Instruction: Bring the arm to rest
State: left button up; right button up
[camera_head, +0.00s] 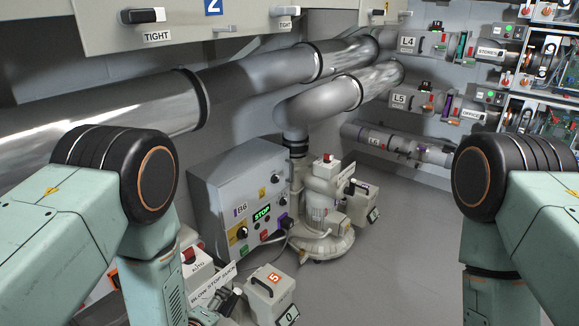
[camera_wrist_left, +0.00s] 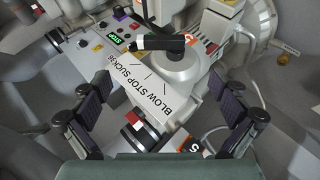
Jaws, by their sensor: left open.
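My left arm (camera_head: 150,190) comes in from the left and my right arm (camera_head: 490,190) from the right, both bent at dark round joints. In the left wrist view my left gripper (camera_wrist_left: 168,105) is open, its two dark padded fingers wide apart with nothing clamped between them. Beyond the fingers is a blower with a white BLOW STOP SUCK plate (camera_wrist_left: 172,88) and a black selector handle (camera_wrist_left: 160,44). The plate also shows low in the head view (camera_head: 212,285). I cannot tell whether the fingers touch anything. My right gripper is out of view.
A grey control box (camera_head: 240,195) with a green STOP display stands beside another blower (camera_head: 322,210). A small box marked 0 (camera_head: 268,292) stands in front. Large metal pipes (camera_head: 255,85) run along the wall. The floor (camera_head: 400,250) at centre right is clear.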

aim_at(229, 304)
pick_arm(q)
jog(key=x, duration=1.2)
jog(key=shift+s+f, duration=0.15)
jog(key=shift+s, duration=0.1)
jog(key=t+h+b, duration=0.1)
jog(key=n+t+b, duration=0.1)
jog(key=shift+s+a+t+h, duration=0.2)
jog(key=shift+s+t+h, duration=0.1)
jog(key=shift+h, duration=0.1)
jog(key=t+b, duration=0.1)
jog(key=n+t+h+b, duration=0.1)
jog(key=t+b, duration=0.1)
jog(key=s+t+b, duration=0.1)
jog(key=b, duration=0.1)
jog(key=shift+a+r+n+t+h, duration=0.25)
jog(key=shift+a+n+t+h, duration=0.05)
jog(key=shift+a+n+t, duration=0.1)
jog(key=shift+r+p+v, duration=0.25)
jog(key=shift+p+v, duration=0.25)
jog(key=shift+v, duration=0.5)
jog(key=shift+s+a, duration=0.1)
jog(key=shift+s, duration=0.4)
